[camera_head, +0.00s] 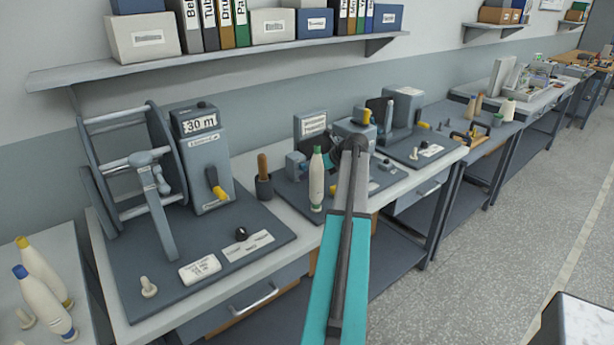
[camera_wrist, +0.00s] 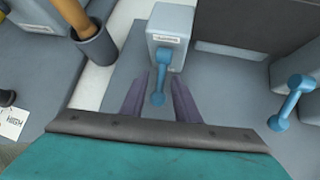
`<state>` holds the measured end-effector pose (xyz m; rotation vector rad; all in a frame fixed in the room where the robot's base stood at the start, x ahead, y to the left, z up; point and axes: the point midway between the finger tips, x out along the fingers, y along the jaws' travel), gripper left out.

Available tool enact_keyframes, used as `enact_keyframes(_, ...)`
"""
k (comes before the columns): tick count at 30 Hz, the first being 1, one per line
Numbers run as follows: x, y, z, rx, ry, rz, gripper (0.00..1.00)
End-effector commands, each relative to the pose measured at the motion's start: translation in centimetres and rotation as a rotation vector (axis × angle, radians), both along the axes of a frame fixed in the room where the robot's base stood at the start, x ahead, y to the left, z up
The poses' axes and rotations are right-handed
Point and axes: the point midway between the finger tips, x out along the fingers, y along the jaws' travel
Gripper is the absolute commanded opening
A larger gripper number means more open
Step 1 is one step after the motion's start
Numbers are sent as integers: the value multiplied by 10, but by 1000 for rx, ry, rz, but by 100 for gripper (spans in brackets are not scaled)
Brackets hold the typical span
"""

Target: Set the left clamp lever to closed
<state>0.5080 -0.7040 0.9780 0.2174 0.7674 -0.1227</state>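In the wrist view the left clamp is a grey block (camera_wrist: 170,22) with a small unreadable label and a blue lever (camera_wrist: 164,62). The lever extends from the block toward my gripper and ends in a round knob. My gripper (camera_wrist: 159,82) is open, with its two purple-grey fingers on either side of the lever and visible gaps to it. A second blue lever (camera_wrist: 291,100) on another grey block is at the right edge. In the head view the left clamp block (camera_head: 295,164) sits on a dark board; my own arm hides much of that area.
A dark cup (camera_wrist: 96,47) with a wooden-handled tool stands left of the clamp. In the head view a white bobbin with a green tip (camera_head: 316,185) stands close by.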

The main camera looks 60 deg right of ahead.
Motion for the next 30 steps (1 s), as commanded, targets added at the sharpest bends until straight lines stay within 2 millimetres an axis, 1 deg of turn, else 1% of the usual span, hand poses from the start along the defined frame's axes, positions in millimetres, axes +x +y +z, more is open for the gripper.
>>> enact_keyframes(1, 4, 0, -3, 1, 1, 1, 29)
enact_keyframes(6, 12, -1, -11, -1, 0, -1, 29)
enact_keyframes(17, 13, -1, -14, 0, 0, -1, 29)
enact_keyframes(18, 13, -1, -14, 0, 0, -1, 22)
enact_keyframes(22, 13, -1, -14, 0, 0, -1, 0)
enact_keyframes(27, 13, -1, -13, 0, 0, -1, 0)
enact_keyframes(28, 10, 14, -14, 0, -1, -2, 0)
enact_keyframes(29, 12, 6, -14, 0, 0, -1, 0)
enact_keyframes(30, 12, 3, -13, 1, 1, -1, 0)
